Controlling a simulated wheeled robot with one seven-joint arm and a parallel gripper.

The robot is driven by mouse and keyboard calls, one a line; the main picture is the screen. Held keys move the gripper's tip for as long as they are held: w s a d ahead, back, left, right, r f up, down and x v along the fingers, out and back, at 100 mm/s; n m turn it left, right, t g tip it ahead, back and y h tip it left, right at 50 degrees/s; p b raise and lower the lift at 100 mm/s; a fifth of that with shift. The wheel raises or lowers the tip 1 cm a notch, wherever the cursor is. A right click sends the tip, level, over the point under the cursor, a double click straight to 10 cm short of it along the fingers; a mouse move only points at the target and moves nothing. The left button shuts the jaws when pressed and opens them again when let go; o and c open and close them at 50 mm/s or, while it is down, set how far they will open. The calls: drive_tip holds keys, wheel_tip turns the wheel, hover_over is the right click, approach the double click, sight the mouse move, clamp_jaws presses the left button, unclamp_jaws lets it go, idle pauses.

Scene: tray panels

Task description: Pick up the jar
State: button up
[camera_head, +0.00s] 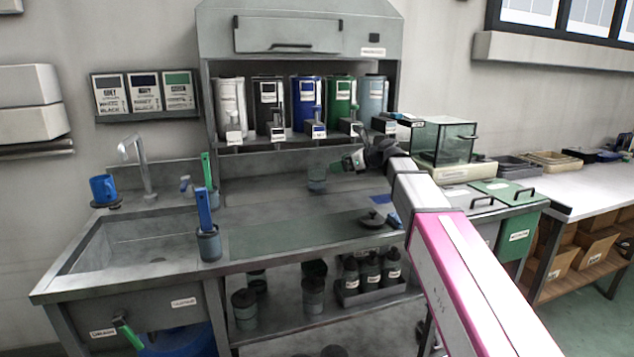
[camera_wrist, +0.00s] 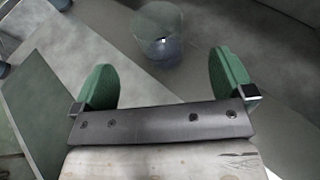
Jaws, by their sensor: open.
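The jar (camera_head: 317,179) is a small clear glass vessel with a darker bluish lower part. It stands upright on the grey counter near the back, below the row of canisters. In the wrist view the jar (camera_wrist: 158,32) is at the top middle, ahead of the space between the fingers. My gripper (camera_head: 342,165) is just right of the jar in the head view, reaching in from the right. In the wrist view my gripper (camera_wrist: 161,68) has its two green fingers wide apart with nothing between them. The jar is apart from the fingers.
Coloured canisters (camera_head: 303,100) stand on the shelf above. A dark round lid (camera_head: 373,220) lies on the counter to the right. A holder with a blue-handled tool (camera_head: 208,243) stands by the sink (camera_head: 140,240) at left. A glass case (camera_head: 447,140) is at right. The counter's middle is clear.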

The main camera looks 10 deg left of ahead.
sight(317, 178)
drive_tip(key=shift+s+x, duration=0.2)
drive_tip(key=shift+x, duration=5)
drive_tip(key=c, duration=1.2)
drive_tip(key=shift+d, duration=0.1)
